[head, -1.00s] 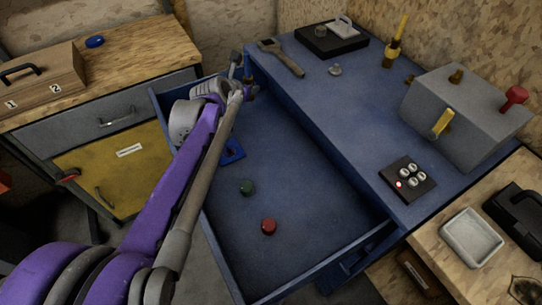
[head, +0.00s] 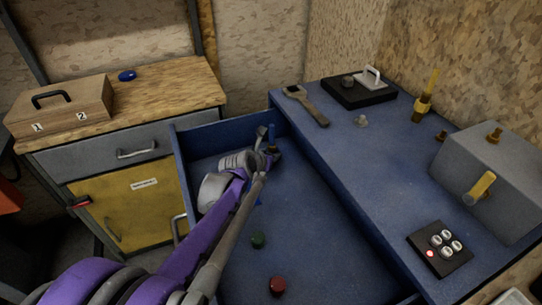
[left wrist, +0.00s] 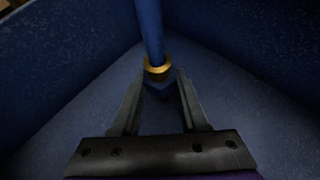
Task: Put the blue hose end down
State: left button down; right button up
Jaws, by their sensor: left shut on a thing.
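My left gripper (head: 266,145) is inside the open blue drawer (head: 320,235), near its far corner. It is shut on the blue hose end. In the left wrist view, the blue hose end (left wrist: 149,30) rises between the fingers, with a brass collar (left wrist: 157,68) just beyond the fingertips (left wrist: 158,88). Drawer walls meet behind it. In the head view, only a small part of the hose end (head: 272,132) shows beside the gripper. Whether its lower end touches the drawer floor cannot be told. My right gripper is not in view.
A wrench (head: 307,105) and a button box (head: 439,248) sit on the blue bench (head: 375,165).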

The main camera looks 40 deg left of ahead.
pick_arm(q)
jog(key=shift+f, duration=0.2)
jog(key=shift+c, duration=2.2)
grip_release()
jog(key=shift+r, duration=0.1)
jog(key=shift+r, duration=0.1)
jog(key=shift+s+r, duration=0.1)
jog(key=shift+r, duration=0.15)
jog(key=p+v, duration=0.3)
jog(key=v, duration=0.8)
jog(key=shift+s+p, duration=0.3)
jog(key=shift+s, duration=0.1)
jog(key=shift+d, duration=0.1)
